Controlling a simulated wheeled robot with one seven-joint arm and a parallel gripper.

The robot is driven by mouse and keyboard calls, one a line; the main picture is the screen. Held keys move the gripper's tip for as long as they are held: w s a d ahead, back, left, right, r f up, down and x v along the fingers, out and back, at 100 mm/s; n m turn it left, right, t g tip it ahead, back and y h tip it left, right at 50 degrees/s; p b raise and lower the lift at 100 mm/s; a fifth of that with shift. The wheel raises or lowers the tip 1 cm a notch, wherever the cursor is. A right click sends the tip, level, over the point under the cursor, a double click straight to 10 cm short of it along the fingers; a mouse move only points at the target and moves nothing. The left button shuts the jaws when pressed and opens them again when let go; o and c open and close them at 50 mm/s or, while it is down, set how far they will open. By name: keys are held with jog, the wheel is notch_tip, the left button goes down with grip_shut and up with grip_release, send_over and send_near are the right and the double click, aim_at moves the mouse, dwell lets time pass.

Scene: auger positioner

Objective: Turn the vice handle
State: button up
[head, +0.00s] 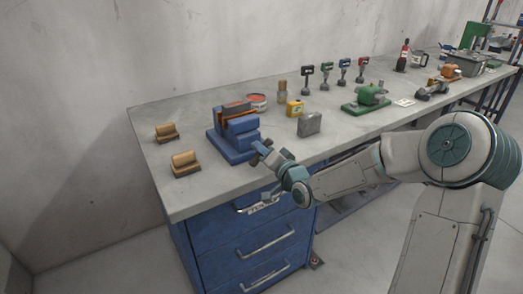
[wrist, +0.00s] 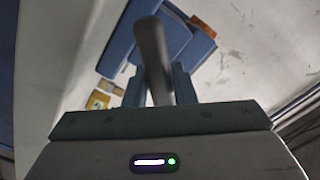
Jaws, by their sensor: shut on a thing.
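A blue bench vice (head: 236,138) sits near the front left of the grey workbench, with a dark block between its orange-brown jaw faces. My gripper (head: 262,150) reaches to the vice's front right side in the head view. In the wrist view the dark grey vice handle (wrist: 154,60) stands between the two blue-grey fingers, and my gripper (wrist: 160,88) is shut on it. The blue vice body (wrist: 175,38) lies behind the handle there. The handle's far end and the fingertip contact are partly hidden in the head view.
Two tan blocks (head: 186,164) lie left of the vice. Blue drawers (head: 262,245) with handles are below the bench edge.

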jog(key=shift+f, duration=0.1)
jog(key=o, duration=0.9)
jog(key=shift+d, duration=0.1)
jog(key=shift+o, duration=0.2)
jog(key=shift+s, duration=0.1)
jog(key=p+v, duration=0.1)
jog(key=v, duration=1.2)
jog(key=shift+s+d, duration=0.25)
jog(key=shift+s, duration=0.05)
jog(key=shift+o, duration=0.3)
